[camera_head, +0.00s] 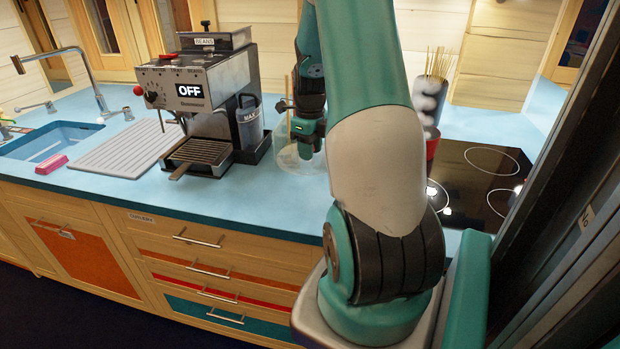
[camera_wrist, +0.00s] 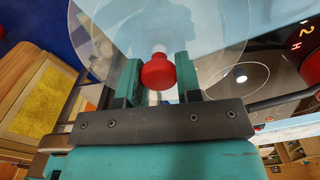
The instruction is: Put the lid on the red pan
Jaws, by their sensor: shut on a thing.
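A clear glass lid (camera_wrist: 110,35) with a red knob (camera_wrist: 158,72) fills the upper middle of the wrist view. My gripper (camera_wrist: 160,80) is shut on the red knob, one finger on each side. In the head view my gripper (camera_head: 306,150) is over the blue counter, right of the coffee machine, with the see-through lid (camera_head: 288,160) faint beside it. A red vessel (camera_head: 432,143), seemingly the red pan, shows at the hob's left edge. My arm hides most of it, so its rim and inside cannot be seen.
The black hob (camera_head: 480,172) lies right of my arm. A patterned holder with thin sticks (camera_head: 431,95) stands behind the red vessel. The coffee machine (camera_head: 205,100) is close on the left, with a drainer (camera_head: 125,150) and sink beyond. The front counter strip is clear.

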